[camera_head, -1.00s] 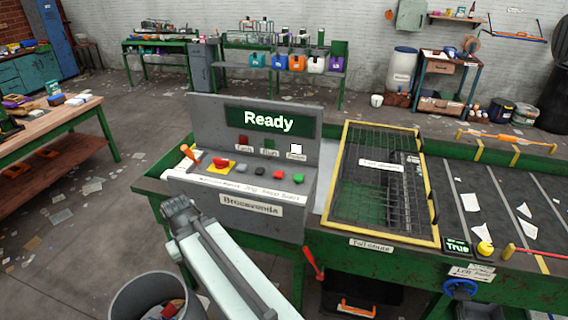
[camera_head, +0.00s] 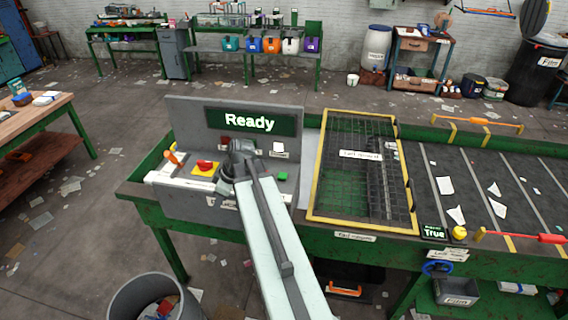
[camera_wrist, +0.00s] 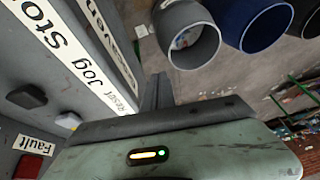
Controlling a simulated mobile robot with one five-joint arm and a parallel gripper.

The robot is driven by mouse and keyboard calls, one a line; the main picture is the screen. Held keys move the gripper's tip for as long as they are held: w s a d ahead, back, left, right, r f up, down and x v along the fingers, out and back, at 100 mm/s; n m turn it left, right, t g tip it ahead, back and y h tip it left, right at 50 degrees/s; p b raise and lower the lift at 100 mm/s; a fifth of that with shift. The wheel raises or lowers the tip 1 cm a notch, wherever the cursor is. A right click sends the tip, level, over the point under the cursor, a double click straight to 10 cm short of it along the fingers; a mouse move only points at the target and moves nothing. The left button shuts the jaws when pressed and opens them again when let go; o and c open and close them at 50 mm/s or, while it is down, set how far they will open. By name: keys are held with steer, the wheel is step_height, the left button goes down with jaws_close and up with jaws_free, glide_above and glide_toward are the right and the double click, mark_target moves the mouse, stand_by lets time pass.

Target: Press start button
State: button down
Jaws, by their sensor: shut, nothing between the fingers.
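The grey control panel (camera_head: 190,124) stands at the left end of the green bench and its screen reads "Ready". A small green button (camera_head: 283,176) is on its sloped face, just right of my gripper (camera_head: 238,158). My gripper is over the panel face and hides the buttons left of the green one. In the wrist view my gripper (camera_wrist: 157,90) has its fingers together, empty. The green button is not in that view. I cannot see contact.
A red emergency button (camera_head: 205,165) on a yellow plate and an orange lever (camera_head: 170,157) are at the panel's left. A yellow-framed mesh cover (camera_head: 314,180) lies right of the panel. A grey bin (camera_head: 125,298) stands on the floor in front.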

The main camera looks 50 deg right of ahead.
mark_target(285, 175)
steer(key=d+r+p, duration=0.1)
steer(key=d+r, duration=0.1)
steer(key=d, duration=0.2)
steer(key=s+d+r+n+t+p, duration=0.1)
steer(key=d+r, duration=0.1)
steer(key=d, duration=0.2)
steer(key=d+r+n+t+p, duration=0.1)
steer(key=d+r, duration=0.1)
steer(key=d, duration=0.1)
steer(key=shift+s+d+r, duration=0.3)
steer(key=shift+s+d, duration=0.05)
steer(key=shift+d, duration=0.05)
steer(key=s+d+r+n+t+p, duration=0.1)
steer(key=s+d+r, duration=0.1)
steer(key=d, duration=0.4)
steer(key=s+d+r+n+t+h+p, duration=0.1)
steer(key=s+d+r+n+t+p, duration=0.1)
steer(key=d, duration=0.5)
step_height(285, 175, up, 2)
steer(key=shift+s+d+r, duration=0.1)
steer(key=shift+s+d, duration=0.1)
steer(key=shift+s, duration=0.4)
step_height(285, 175, down, 9)
steer(key=b, duration=0.9)
steer(key=shift+s+f+b, duration=0.1)
steer(key=shift+f+b, duration=0.3)
